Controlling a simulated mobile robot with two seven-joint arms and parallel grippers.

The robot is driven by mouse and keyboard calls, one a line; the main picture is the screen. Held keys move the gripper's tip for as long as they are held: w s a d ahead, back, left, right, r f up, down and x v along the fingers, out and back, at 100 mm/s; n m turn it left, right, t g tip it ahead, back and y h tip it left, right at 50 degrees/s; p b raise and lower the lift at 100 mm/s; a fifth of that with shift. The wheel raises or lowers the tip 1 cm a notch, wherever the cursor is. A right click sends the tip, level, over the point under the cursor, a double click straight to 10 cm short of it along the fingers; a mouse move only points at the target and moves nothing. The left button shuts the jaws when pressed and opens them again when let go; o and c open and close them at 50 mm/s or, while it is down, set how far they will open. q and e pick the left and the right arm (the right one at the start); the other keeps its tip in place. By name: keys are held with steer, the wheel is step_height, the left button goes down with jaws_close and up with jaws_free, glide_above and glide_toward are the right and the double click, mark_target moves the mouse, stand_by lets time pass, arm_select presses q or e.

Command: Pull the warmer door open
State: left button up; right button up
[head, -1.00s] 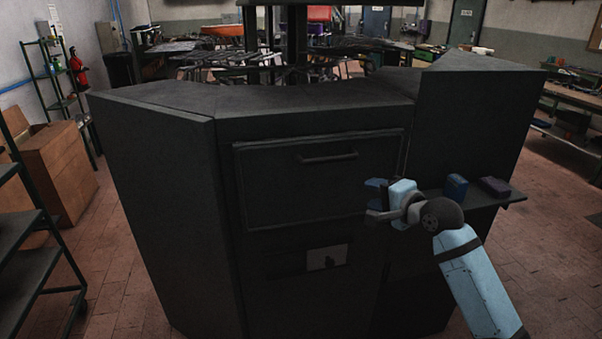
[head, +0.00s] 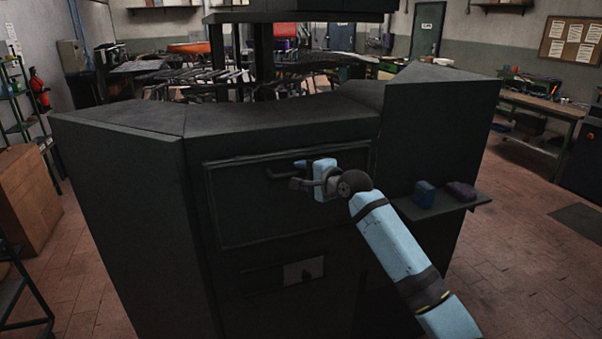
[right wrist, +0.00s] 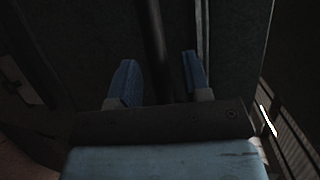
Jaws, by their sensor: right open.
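The warmer door (head: 250,210) is a dark, wide panel in the front of the black cabinet (head: 130,210), and it looks shut. Its bar handle (head: 277,174) is near the top of the panel and is partly hidden by my right gripper (head: 298,174). My right gripper is open at the handle. In the right wrist view, the dark handle bar (right wrist: 153,45) runs between the two blue fingers of my right gripper (right wrist: 160,78), with a gap on each side. My left gripper is not in view.
Below the door is a slot with a light plate (head: 304,271). The tiled floor at the right is mostly clear.

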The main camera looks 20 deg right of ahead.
steer(key=shift+w+a+f, duration=0.1)
steer(key=shift+w+a, duration=0.15)
steer(key=shift+w, duration=0.25)
jaws_close()
steer(key=shift+s+f, duration=0.1)
steer(key=shift+s, duration=0.05)
